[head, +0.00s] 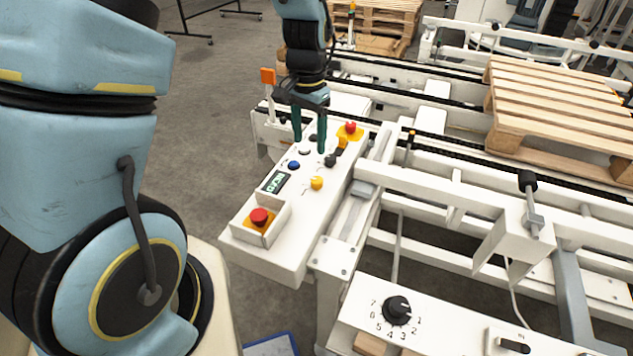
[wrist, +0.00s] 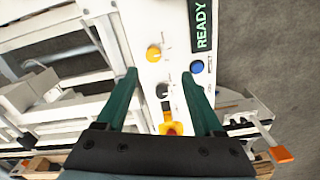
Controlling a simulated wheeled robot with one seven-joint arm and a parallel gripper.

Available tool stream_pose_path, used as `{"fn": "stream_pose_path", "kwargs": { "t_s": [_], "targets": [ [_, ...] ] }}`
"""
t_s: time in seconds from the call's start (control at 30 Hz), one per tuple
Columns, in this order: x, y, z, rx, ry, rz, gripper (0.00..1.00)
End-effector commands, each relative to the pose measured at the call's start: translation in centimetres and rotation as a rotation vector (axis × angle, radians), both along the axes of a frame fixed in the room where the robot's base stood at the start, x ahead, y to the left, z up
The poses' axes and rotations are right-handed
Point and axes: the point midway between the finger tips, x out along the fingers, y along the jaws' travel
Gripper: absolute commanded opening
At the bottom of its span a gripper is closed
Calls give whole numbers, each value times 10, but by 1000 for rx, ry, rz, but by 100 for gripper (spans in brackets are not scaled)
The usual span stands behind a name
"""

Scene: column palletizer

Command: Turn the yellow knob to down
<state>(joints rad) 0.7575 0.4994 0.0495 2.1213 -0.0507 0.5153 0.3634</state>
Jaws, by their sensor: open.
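The yellow knob (head: 317,183) sits on the white control panel (head: 290,245), right of the green READY display (head: 277,182). In the wrist view the yellow knob (wrist: 154,53) lies just beyond my fingertips, left of the READY display (wrist: 202,25). Its pointer direction is too small to read surely. My gripper (head: 309,145) is open and empty above the panel's far part, fingers pointing down. In the wrist view, my gripper (wrist: 160,75) has a dark knob (wrist: 163,90) showing between its fingers, and the yellow knob is apart from them.
A blue button (head: 294,165), a black knob (head: 330,160) and a red button on a yellow plate (head: 350,128) share the panel. A boxed red button (head: 259,217) is at its near end. Conveyor rails and a wooden pallet (head: 560,100) stand to the right.

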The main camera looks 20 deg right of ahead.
Motion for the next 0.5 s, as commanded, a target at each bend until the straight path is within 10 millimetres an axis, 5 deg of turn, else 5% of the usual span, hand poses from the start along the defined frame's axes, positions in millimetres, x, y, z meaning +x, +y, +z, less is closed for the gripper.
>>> {"fn": "stream_pose_path", "kwargs": {
  "t_s": [0.13,0.5],
  "targets": [
    [-5,-16,-12,7,5,-55,69],
    [-6,-15,-64,10,9,-55,69]
  ]
}}
